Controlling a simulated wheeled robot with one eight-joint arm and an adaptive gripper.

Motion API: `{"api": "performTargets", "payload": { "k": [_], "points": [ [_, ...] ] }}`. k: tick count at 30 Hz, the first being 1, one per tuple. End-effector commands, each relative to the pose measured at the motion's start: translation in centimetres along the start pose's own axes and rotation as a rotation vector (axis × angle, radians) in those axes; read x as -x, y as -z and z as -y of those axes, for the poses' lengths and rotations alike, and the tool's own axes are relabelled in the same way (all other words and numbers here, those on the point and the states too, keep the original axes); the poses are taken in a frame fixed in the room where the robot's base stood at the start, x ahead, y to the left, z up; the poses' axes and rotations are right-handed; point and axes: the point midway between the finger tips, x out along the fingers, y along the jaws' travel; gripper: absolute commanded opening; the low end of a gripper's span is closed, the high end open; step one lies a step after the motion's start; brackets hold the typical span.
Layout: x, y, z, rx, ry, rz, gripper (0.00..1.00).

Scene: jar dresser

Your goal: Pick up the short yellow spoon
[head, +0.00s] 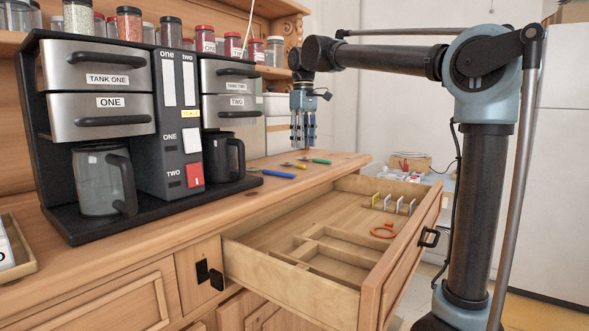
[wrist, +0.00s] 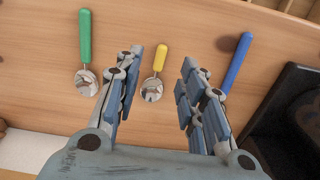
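The short yellow spoon (wrist: 158,67) lies on the wooden dresser top, its yellow handle pointing up in the wrist view and its metal bowl below. It also shows small in the head view (head: 294,165). My gripper (wrist: 170,75) is open above the counter, with its two fingers apart and the yellow spoon showing between them. Nothing is held. In the head view my gripper (head: 303,143) hangs pointing down over the counter near the spoons. A green spoon (wrist: 85,50) lies to the left of the yellow one, and a blue-handled utensil (wrist: 236,65) lies to the right.
A black and steel coffee machine (head: 172,115) stands left on the dresser. Jars line the shelf behind.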

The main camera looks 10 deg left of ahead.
Motion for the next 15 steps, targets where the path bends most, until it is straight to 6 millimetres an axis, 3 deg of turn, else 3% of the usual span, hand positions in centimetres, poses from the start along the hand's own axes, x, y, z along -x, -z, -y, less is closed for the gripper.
{"api": "performTargets", "payload": {
  "k": [10,15],
  "points": [
    [-2.4,0.0,0.0,0.0,0.0,0.0,0.37],
    [-4.7,0.1,0.0,0.0,0.0,0.0,0.37]
  ]
}}
